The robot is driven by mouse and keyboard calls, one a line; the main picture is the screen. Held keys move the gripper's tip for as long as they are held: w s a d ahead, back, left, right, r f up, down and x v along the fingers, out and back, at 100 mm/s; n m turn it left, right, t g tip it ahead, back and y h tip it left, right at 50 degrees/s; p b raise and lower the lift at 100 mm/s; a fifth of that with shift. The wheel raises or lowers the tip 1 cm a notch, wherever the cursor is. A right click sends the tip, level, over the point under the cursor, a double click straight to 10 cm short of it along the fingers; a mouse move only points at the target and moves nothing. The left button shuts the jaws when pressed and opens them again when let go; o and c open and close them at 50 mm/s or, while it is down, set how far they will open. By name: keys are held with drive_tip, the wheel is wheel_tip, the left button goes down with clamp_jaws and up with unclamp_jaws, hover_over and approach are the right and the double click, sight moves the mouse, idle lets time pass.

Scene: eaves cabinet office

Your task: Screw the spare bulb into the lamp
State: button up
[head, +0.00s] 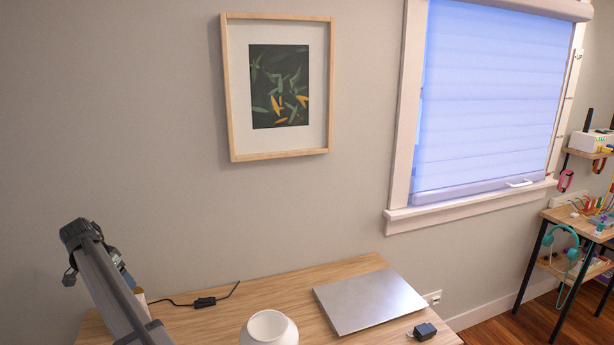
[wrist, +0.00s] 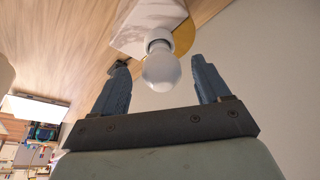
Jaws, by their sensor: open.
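In the wrist view, a white round bulb (wrist: 161,73) shows between and beyond my gripper's fingers. Its neck meets a dark collar at a fitting with a brass disc (wrist: 184,38) and a pale marbled block (wrist: 146,22), which look like the lamp. My gripper (wrist: 159,64) is open, with a finger on either side of the bulb and a visible gap to each. I cannot tell whether this is the spare bulb or how firmly it sits. In the head view my arm hides the lamp and gripper.
On the wooden desk (head: 260,289) are a white globe with a round opening (head: 268,331), a closed silver laptop (head: 369,300), a small dark adapter (head: 425,331) and a black cable with an inline switch (head: 205,302). The wall stands close behind the desk. Bare wood lies between cable and laptop.

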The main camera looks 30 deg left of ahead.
drive_tip(key=n+y, duration=0.1)
drive_tip(key=n, duration=0.2)
drive_tip(key=shift+w+d, duration=0.1)
drive_tip(key=shift+d, duration=0.05)
drive_tip(key=n, duration=0.2)
drive_tip(key=n+g+y, duration=0.1)
drive_tip(key=n, duration=0.2)
drive_tip(key=shift+w+y, duration=0.2)
drive_tip(key=shift+y, duration=0.1)
drive_tip(key=n, duration=0.2)
drive_tip(key=n+g, duration=0.1)
drive_tip(key=n, duration=0.1)
drive_tip(key=shift+w+d+n+g+y, duration=0.1)
drive_tip(key=shift+w+n+g+y, duration=0.05)
drive_tip(key=shift+n+g+y, duration=0.2)
drive_tip(key=shift+n+g, duration=0.65)
drive_tip(key=shift+n, duration=1.3)
drive_tip(key=shift+w, duration=0.1)
drive_tip(key=c, duration=1.1)
drive_tip(key=shift+m+t, duration=0.4)
drive_tip(key=shift+m, duration=0.7)
drive_tip(key=shift+c, duration=0.2)
drive_tip(key=o, duration=0.7)
drive_tip(key=shift+c, duration=0.2)
drive_tip(key=o, duration=0.5)
